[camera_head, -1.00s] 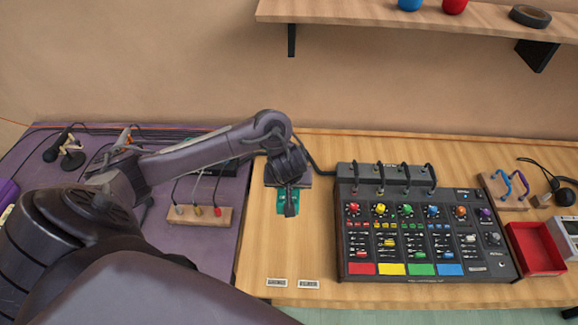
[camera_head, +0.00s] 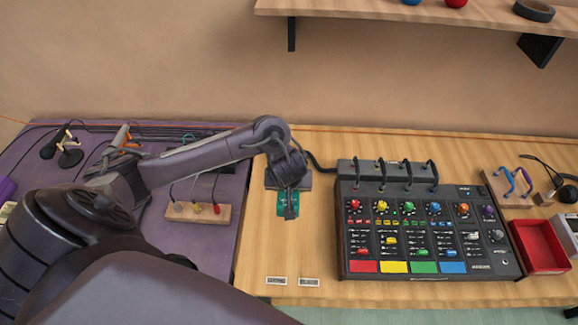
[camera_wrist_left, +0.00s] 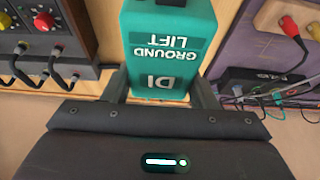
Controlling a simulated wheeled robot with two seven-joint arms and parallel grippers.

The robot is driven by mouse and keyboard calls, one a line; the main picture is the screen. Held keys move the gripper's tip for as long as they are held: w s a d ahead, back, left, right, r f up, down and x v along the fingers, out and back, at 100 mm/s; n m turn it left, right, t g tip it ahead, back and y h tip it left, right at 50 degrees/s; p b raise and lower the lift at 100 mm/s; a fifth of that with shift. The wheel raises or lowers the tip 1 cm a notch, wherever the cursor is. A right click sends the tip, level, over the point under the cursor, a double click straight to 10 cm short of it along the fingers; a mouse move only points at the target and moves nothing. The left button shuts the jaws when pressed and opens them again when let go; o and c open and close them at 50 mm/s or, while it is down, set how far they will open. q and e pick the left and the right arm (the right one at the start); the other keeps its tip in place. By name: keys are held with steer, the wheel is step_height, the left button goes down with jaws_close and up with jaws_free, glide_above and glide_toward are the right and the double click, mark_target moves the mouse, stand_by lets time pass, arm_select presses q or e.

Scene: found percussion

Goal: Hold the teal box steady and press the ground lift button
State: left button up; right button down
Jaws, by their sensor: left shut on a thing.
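The teal box (camera_head: 283,205) stands on the wooden table, left of the mixer. In the left wrist view the teal box (camera_wrist_left: 168,45) fills the top middle, and its label reads upside down as "DI" and "GROUND LIFT". The ground lift button cannot be made out in either view. My right gripper is not in view.
A black mixer (camera_head: 425,232) with coloured knobs stands just right of the box. A wooden block with plugs (camera_head: 198,213) lies on the purple mat to the left. A red tray (camera_head: 541,246) is at the right.

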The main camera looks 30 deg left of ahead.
arm_select(q)
steer(key=shift+f+b, duration=4.9)
steer(key=shift+f, duration=2.85)
